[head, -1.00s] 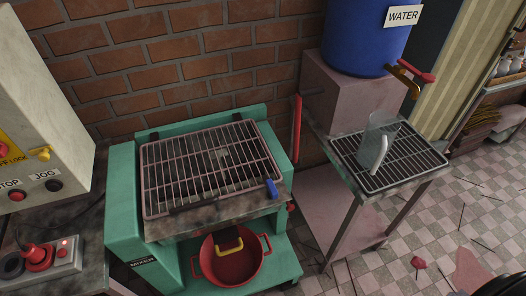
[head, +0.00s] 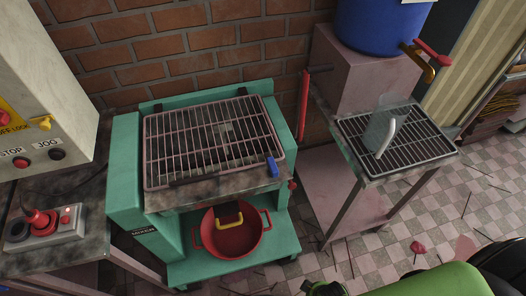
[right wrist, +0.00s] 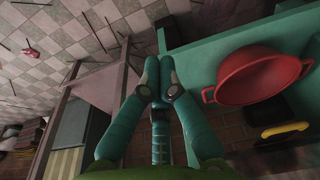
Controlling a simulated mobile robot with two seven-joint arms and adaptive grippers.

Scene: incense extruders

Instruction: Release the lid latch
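The mixer (head: 124,185) is a teal stand whose top is covered by a barred metal lid (head: 215,140). A small blue latch (head: 272,166) sits at the lid's front right corner. My right arm (head: 440,282), green, comes in at the bottom right of the head view, below and right of the mixer. In the right wrist view my right gripper (right wrist: 157,72) has its teal fingertips together with nothing seen between them. The mixer's teal frame (right wrist: 215,58) is just beyond it. The latch cannot be made out there. My left gripper is not in view.
A red pot (head: 232,241) stands on the mixer's lower shelf; it also shows in the right wrist view (right wrist: 252,76). A control box (head: 50,90) stands left.

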